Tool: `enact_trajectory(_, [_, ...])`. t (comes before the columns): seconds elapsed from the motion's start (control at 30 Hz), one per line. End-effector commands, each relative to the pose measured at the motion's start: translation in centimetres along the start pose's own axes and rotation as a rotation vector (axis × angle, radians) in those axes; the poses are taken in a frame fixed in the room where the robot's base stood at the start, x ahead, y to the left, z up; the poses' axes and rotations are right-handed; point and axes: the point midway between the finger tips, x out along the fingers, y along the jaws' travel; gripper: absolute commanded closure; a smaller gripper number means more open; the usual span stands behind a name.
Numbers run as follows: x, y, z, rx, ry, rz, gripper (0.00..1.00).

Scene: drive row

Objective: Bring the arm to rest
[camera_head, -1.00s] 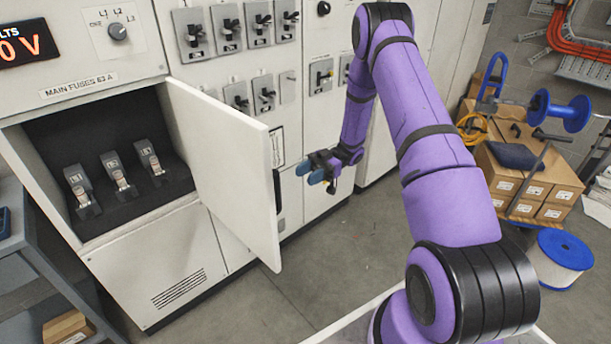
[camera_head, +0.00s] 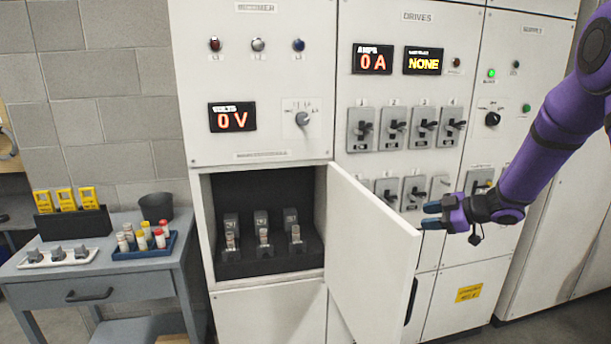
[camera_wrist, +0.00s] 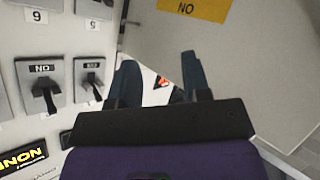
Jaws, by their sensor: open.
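My gripper (camera_head: 433,215) is open and empty at the end of my purple arm. In the head view it is in front of the drive panel, to the right of the open fuse compartment door (camera_head: 372,250). In the wrist view its two dark blue fingers (camera_wrist: 160,80) are spread, with nothing between them. My arm reaches in from the right edge with the gripper pointing left. I cannot tell the exact gap between the gripper and the door or panel.
The open compartment (camera_head: 268,265) holds three fuse holders. A grey cart (camera_head: 100,290) at left carries a blue tray (camera_head: 145,250) of fuses, yellow meters (camera_head: 66,198) and a black cup (camera_head: 156,207). Panel switches (camera_head: 362,130) stand behind my gripper. Floor shows at lower right.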

Motion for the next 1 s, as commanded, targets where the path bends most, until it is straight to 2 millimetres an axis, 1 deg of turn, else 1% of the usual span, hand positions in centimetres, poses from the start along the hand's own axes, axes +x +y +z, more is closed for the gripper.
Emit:
enact_trajectory(0.03, [-0.8,1.0,-1.6,-0.009,-0.042,0.058,0.56])
enact_trajectory(0.13, [-2.4,2.8,-3.9,-0.004,-0.134,0.178,0.56])
enact_trajectory(0.23, [-4.5,4.0,-6.2,0.016,-0.221,0.291,0.56])
enact_trajectory(0.33, [-6.9,4.7,-8.3,0.054,-0.303,0.399,0.56])
enact_trajectory(0.47, [-10.2,4.5,-10.9,0.123,-0.401,0.523,0.56])
enact_trajectory(0.57, [-12.9,3.6,-12.7,0.192,-0.467,0.605,0.56])
enact_trajectory(0.63, [-14.8,2.7,-13.9,0.249,-0.51,0.655,0.56])
enact_trajectory(0.77, [-18.1,0.0,-15.7,0.367,-0.581,0.726,0.56])
enact_trajectory(0.8, [-19.0,-1.0,-16.2,0.407,-0.601,0.743,0.56])
enact_trajectory(0.87, [-20.3,-2.7,-16.9,0.47,-0.628,0.76,0.56])
enact_trajectory(0.97, [-22.3,-5.9,-18.0,0.58,-0.668,0.776,0.56])
enact_trajectory(1.0, [-23.0,-7.3,-18.4,0.624,-0.682,0.776,0.56])
